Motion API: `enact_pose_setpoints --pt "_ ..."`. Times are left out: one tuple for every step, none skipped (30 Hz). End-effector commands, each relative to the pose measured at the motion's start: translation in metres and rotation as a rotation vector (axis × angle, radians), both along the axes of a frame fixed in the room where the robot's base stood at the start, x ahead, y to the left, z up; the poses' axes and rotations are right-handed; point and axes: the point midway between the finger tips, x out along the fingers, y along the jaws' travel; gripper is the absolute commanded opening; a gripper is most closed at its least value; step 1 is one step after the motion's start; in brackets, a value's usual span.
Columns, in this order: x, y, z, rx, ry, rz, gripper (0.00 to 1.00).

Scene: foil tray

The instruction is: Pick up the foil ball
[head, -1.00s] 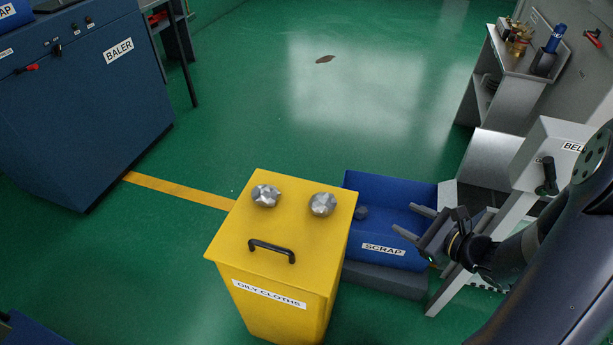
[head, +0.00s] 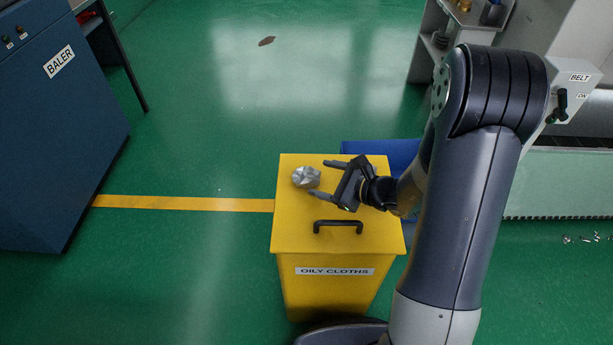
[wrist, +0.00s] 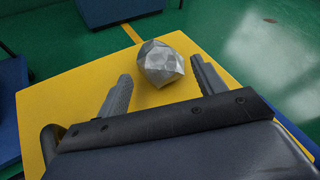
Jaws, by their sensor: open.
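A crumpled silver foil ball (head: 304,177) lies on the yellow lid of the oily cloths bin (head: 290,230), left of the black handle's top. My gripper (head: 320,178) is open above the lid, its fingers pointing left toward the ball. In the wrist view the foil ball (wrist: 161,64) sits between and slightly beyond the two fingertips (wrist: 161,72), with a gap on each side. Only one ball shows now; the lid behind my gripper is partly hidden.
The black lid handle (head: 338,224) stands up just in front of my gripper. A blue scrap bin (head: 385,152) is behind the yellow bin, mostly covered by my arm. The baler (head: 60,130) stands at left.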

Motion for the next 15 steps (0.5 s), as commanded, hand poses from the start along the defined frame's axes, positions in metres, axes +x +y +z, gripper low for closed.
enact_pose_setpoints --pt "0.002 0.004 -0.002 0.0 0.001 0.002 0.66" --pt "0.003 0.007 -0.004 -0.001 0.001 0.003 0.66" --pt "0.006 0.011 -0.007 -0.001 0.001 0.004 0.66" --pt "0.008 0.015 -0.009 0.0 0.002 0.003 0.66" --pt "0.01 0.019 -0.01 -0.001 0.002 0.005 0.66" --pt "0.013 0.024 -0.012 0.0 0.001 0.004 0.66" --pt "0.015 0.027 -0.014 0.0 0.001 0.004 0.66" --pt "0.018 0.03 -0.016 0.0 0.001 0.005 0.66" --pt "0.02 0.033 -0.017 0.0 0.001 0.003 0.66" --pt "0.022 0.035 -0.018 0.0 0.001 0.003 0.66" --pt "0.024 0.037 -0.019 -0.001 0.001 0.003 0.66" --pt "0.025 0.039 -0.019 -0.001 0.0 0.002 0.66" --pt "0.025 0.039 -0.019 -0.001 0.0 0.001 0.66" --pt "0.026 0.039 -0.019 0.0 0.0 0.001 0.66" --pt "0.026 0.04 -0.019 0.0 0.0 0.0 0.66"
